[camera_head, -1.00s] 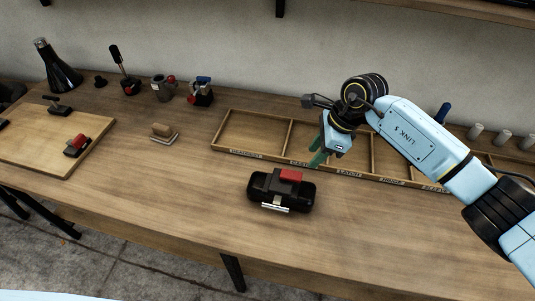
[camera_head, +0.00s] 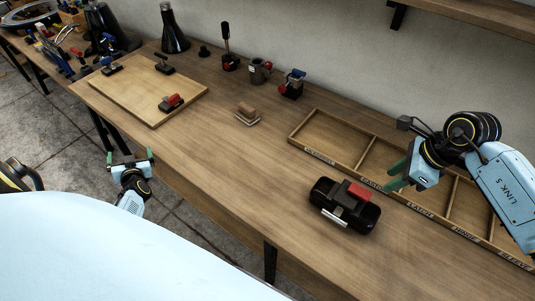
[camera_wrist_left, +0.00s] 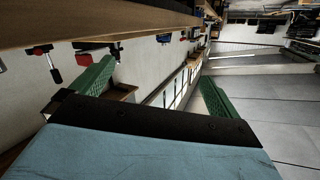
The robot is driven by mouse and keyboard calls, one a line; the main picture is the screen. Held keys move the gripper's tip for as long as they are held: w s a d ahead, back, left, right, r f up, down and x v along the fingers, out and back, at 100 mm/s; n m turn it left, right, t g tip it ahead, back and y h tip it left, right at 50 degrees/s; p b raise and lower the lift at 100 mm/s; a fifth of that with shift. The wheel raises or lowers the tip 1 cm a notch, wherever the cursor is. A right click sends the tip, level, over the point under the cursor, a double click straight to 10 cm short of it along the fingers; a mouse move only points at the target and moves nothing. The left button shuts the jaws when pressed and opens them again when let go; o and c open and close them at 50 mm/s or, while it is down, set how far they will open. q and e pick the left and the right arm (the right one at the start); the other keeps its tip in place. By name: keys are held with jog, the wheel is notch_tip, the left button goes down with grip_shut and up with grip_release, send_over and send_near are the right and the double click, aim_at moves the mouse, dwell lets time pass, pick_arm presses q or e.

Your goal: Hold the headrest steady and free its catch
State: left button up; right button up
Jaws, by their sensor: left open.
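The headrest (camera_head: 330,207) is a black padded block lying on the bench, with a red catch piece (camera_head: 358,192) on top and a pale metal strip at its front. My right gripper (camera_head: 398,176) is above the bench, to the right of and behind the headrest, apart from it. Its green fingers look parted and nothing shows between them. My left gripper (camera_head: 131,161) is open and empty, off the bench's front edge at the left, far from the headrest. Its two green fingers stand wide apart in the left wrist view (camera_wrist_left: 155,92), where the headrest cannot be made out.
A divided wooden tray (camera_head: 292,137) with labels lies behind the headrest. A wooden board (camera_head: 135,85) holding clamp-like tools is at the left. A small brown block (camera_head: 246,112) sits mid-bench; a cup (camera_head: 259,71) and other tools stand at the back. Bench in front of the block is clear.

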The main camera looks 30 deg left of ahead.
pick_arm(q)
jog(key=w+a+r+n+t, duration=0.1)
jog(key=w+a+r+t, duration=0.25)
jog(key=w+r, duration=1.1)
jog(key=w+d+f+t+h, duration=0.1)
jog(key=w+d+t+h, duration=0.1)
jog(key=w+d+h, duration=0.65)
jog(key=w+d+f+n+g+h, duration=0.1)
jog(key=w+d+h, duration=0.3)
jog(key=d, duration=0.9)
jog(key=w+d+f+g+h, duration=0.1)
jog(key=w+d+h, duration=0.35)
jog(key=d, duration=0.95)
jog(key=n+g, duration=0.4)
jog(key=g, duration=0.6)
send_over(324, 186)
jog(key=w+a, duration=0.2)
jog(key=w, duration=0.3)
jog(key=shift+s+d+f, duration=0.15)
jog(key=shift+s, duration=0.05)
jog(key=s+y, duration=0.1)
jog(key=s+d+n+g+y, duration=0.1)
jog(key=s, duration=0.1)
jog(key=s+n+g+y, duration=0.1)
jog(key=shift+s+d, duration=0.25)
notch_tip(324, 186, down, 12)
jog(key=shift+f, duration=0.15)
